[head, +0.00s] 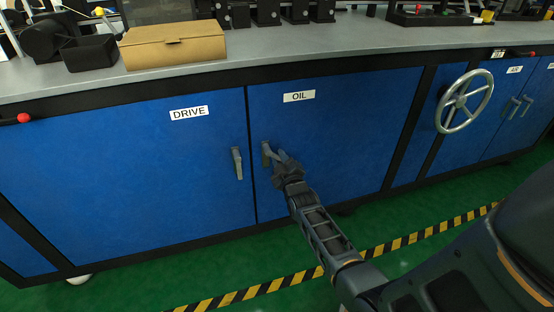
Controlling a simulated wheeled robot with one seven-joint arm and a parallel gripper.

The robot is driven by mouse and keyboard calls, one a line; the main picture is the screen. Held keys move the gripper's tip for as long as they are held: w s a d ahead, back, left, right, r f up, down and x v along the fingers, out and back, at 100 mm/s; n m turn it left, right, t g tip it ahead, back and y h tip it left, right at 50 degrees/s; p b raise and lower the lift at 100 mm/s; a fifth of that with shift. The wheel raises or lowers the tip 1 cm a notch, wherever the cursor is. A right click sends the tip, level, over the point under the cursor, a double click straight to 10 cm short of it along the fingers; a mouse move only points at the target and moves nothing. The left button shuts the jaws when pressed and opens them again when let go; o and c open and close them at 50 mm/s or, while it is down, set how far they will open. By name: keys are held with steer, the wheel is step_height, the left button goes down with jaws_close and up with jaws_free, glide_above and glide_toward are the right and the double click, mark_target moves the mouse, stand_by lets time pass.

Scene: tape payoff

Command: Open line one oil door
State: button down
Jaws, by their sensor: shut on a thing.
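The oil door (340,135) is a blue panel with a white label reading OIL, in the middle of the head view. It looks closed, flush with the black frame. Its grey handle (265,150) is at the door's left edge. My gripper (273,155) is at this handle and shut on it. The fingers partly cover the handle, so its lower part is hidden. My arm reaches up to it from the lower right.
Left of it is the blue DRIVE door (130,165) with its own grey handle (237,163). A metal handwheel (465,101) sticks out at right. A cardboard box (173,45) sits on the grey countertop. Yellow-black tape (300,277) crosses the green floor.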

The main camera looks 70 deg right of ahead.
mark_target(280, 143)
steer(key=n, duration=0.1)
steer(key=r+n, duration=0.1)
steer(key=n, duration=0.1)
steer(key=s+n, duration=0.1)
steer(key=shift+d+r+p, duration=0.3)
steer(key=shift+d+r, duration=0.05)
steer(key=shift+d+r+n, duration=0.1)
steer(key=shift+r+n, duration=0.25)
steer(key=shift+n, duration=0.6)
steer(key=shift+r+n, duration=0.35)
steer(key=shift+n, duration=0.6)
